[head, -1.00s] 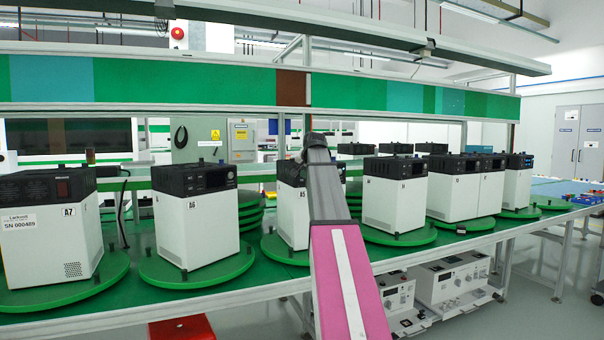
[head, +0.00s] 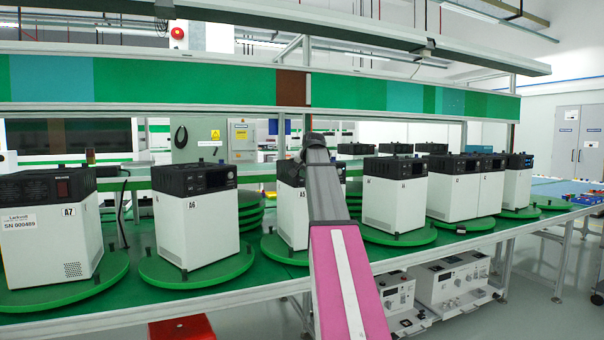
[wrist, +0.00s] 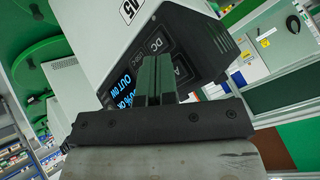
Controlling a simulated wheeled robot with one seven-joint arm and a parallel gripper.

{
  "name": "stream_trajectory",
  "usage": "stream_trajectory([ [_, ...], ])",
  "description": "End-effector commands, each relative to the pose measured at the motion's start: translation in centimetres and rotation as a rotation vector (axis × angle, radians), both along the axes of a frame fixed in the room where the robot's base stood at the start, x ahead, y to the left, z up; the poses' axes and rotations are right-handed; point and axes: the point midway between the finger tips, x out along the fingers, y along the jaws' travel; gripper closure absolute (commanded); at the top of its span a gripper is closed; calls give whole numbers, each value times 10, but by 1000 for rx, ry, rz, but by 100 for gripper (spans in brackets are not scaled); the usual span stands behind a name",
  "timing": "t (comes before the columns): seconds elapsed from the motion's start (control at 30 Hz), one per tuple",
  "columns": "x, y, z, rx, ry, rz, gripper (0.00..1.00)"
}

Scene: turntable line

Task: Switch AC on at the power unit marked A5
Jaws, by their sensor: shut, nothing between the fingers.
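The power unit marked A5 (head: 290,215) is a white box with a black top on a green turntable, partly hidden behind my arm in the head view. In the wrist view its white side (wrist: 100,35) carries the A5 label, and its black front panel (wrist: 185,40) appears tilted. A lit blue display (wrist: 119,91) reads "OUT ON" with a partly hidden percentage. "DC" and a partly covered "A" marking show on the panel. My gripper (wrist: 155,75) is shut and empty, its fingertips over the panel between these markings. They hide what lies behind them; contact cannot be told.
Unit A6 (head: 195,215) stands to the left and another white unit (head: 394,200) to the right, each on a turntable. Unit A7 (head: 50,225) is at the far left. A green overhead panel (head: 150,85) spans above the line. Boxes (head: 455,280) sit below the bench.

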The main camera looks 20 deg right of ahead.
Motion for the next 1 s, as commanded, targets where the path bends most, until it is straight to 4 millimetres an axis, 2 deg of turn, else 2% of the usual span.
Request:
stream_trajectory([
  [1.0,7,0,0,0,0,0,100],
])
